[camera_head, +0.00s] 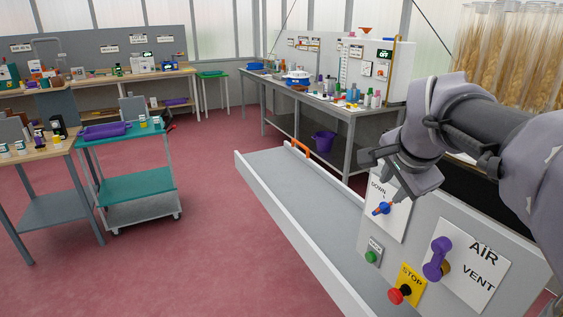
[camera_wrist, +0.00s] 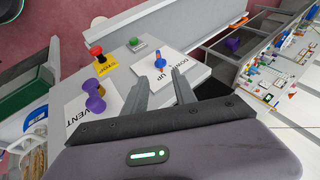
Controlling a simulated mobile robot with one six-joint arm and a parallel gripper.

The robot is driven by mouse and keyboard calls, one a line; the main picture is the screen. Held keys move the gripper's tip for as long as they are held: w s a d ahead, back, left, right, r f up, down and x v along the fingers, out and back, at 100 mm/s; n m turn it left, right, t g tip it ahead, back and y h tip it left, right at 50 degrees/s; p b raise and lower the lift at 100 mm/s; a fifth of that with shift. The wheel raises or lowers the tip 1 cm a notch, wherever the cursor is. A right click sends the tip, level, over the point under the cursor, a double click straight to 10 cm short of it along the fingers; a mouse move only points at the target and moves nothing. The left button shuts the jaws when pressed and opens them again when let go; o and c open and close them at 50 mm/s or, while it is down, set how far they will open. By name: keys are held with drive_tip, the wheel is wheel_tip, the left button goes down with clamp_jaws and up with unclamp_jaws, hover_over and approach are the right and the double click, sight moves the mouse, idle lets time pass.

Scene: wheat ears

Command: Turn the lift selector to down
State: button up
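The lift selector (camera_head: 382,209) is a small blue knob with an orange part, on a white plate (camera_head: 401,222) where the word DOWN shows. In the wrist view the selector (camera_wrist: 159,62) stands just beyond my fingertips, and the plate there carries UP and DOWN lettering. I cannot tell which word the selector points at. My gripper (camera_head: 384,174) hangs close above the selector and hides part of the plate. In the wrist view its two fingers (camera_wrist: 160,80) are apart with nothing between them. No contact with the selector shows.
The same panel has a green button (camera_head: 371,256), a red stop button (camera_head: 400,294) on yellow, and a purple AIR/VENT handle (camera_head: 437,258). A long grey tray (camera_head: 300,187) runs to the left. Behind stands a bench with bottles and a purple bucket (camera_head: 324,141).

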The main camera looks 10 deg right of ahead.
sight(381, 207)
drive_tip(key=b+x, duration=0.4)
drive_tip(key=x, duration=1.1)
drive_tip(key=shift+f+b, duration=0.3)
drive_tip(key=shift+f, duration=0.05)
drive_tip(key=shift+c, duration=0.4)
clamp_jaws()
